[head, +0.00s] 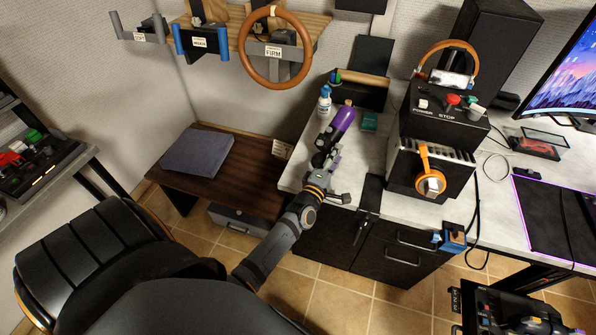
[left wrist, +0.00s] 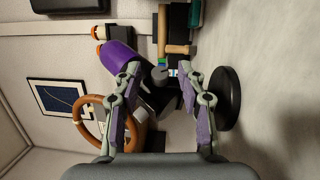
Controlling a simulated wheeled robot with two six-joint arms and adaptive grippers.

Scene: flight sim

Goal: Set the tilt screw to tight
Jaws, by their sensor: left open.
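A purple cylinder (head: 342,120) leans at a tilt over the grey worktop. It also shows in the left wrist view (left wrist: 120,64), with a small grey knob-like part (left wrist: 159,74) near its lower end, which may be the tilt screw. A round black base (left wrist: 226,98) stands beside it there. My left gripper (head: 326,160) is at the lower end of the cylinder. In the left wrist view its open fingers (left wrist: 162,80) have the grey part between their tips; I cannot tell whether they touch it. No tight mark is readable. My right gripper is not in view.
A blue and white bottle (head: 324,102) and a black organizer (head: 360,90) stand close behind the cylinder. A black control box (head: 440,118) stands to the right.

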